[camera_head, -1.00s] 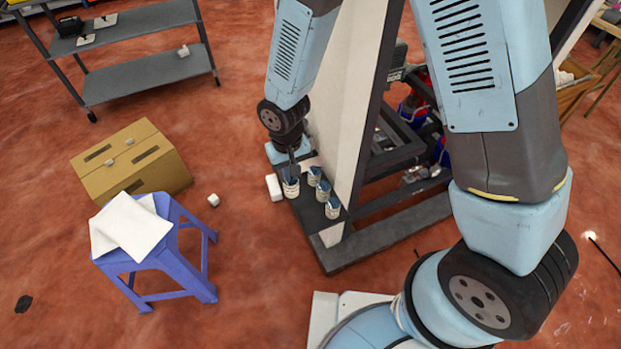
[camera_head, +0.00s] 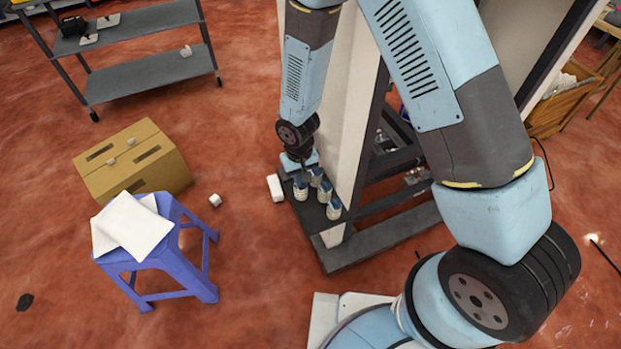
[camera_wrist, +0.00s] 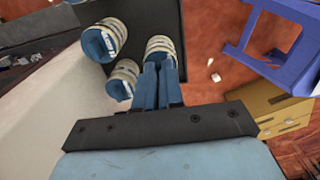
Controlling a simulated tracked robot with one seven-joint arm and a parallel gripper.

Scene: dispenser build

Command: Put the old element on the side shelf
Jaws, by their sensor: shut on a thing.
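My gripper (camera_head: 300,166) is low beside the tall white panel, its fingers shut on a pale cylindrical element with a blue top (camera_head: 300,192). In the wrist view my gripper's blue fingers (camera_wrist: 163,80) close at this element (camera_wrist: 160,45). The element is over or on a dark side shelf (camera_head: 309,218) at the panel's foot; I cannot tell whether it touches the surface. Two similar elements stand close by, one (camera_head: 334,210) nearer the front and one (camera_head: 325,193) behind it. The wrist view also shows these two, at upper left (camera_wrist: 100,42) and lower left (camera_wrist: 121,82).
A white block (camera_head: 275,188) lies left of the dark shelf. A blue stool (camera_head: 185,262) with white sheets, a cardboard box (camera_head: 130,165) and a small white cube (camera_head: 215,200) are on the red floor. A grey rack (camera_head: 150,75) stands at the back left.

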